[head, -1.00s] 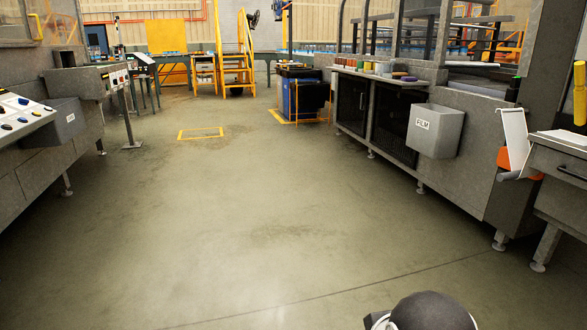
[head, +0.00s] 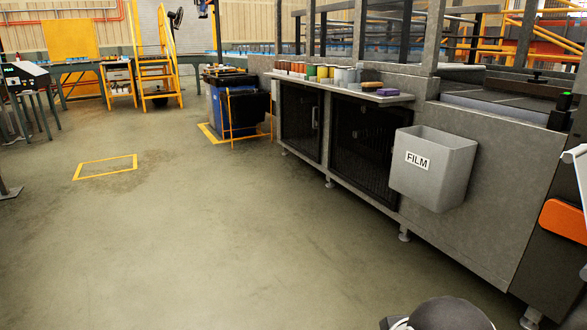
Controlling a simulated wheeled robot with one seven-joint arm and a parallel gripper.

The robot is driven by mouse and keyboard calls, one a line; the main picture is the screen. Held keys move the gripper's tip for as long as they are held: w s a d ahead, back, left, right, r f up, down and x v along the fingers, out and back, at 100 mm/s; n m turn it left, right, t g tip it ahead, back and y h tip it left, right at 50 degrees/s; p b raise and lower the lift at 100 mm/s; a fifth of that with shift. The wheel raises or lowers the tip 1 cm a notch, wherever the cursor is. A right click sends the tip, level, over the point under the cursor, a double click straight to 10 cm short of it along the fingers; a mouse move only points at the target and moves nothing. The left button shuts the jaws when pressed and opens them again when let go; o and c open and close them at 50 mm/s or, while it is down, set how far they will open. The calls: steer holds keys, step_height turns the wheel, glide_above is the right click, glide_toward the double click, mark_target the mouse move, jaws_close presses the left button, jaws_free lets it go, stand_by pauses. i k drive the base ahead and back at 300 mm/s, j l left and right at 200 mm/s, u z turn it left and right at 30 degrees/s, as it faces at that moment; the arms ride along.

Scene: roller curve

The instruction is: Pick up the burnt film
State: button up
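I cannot make out any burnt film in the head view. A grey open-topped bin labelled FILM (head: 433,178) hangs on the front of the machine at right; its inside bottom is hidden. My gripper is not in view. Only a dark rounded part of my own arm shows at the bottom edge, well below the bin in the picture.
The grey machine (head: 500,190) lines the right side. Its shelf (head: 345,90) bears several coloured spools and a purple block (head: 373,87). A blue bin (head: 220,112) stands beyond, near a yellow ladder (head: 152,70). The floor (head: 200,230) ahead is clear.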

mark_target(357, 76)
steer(key=i, duration=1.15)
steer(key=i+j+z, duration=0.1)
steer(key=i, duration=1.1)
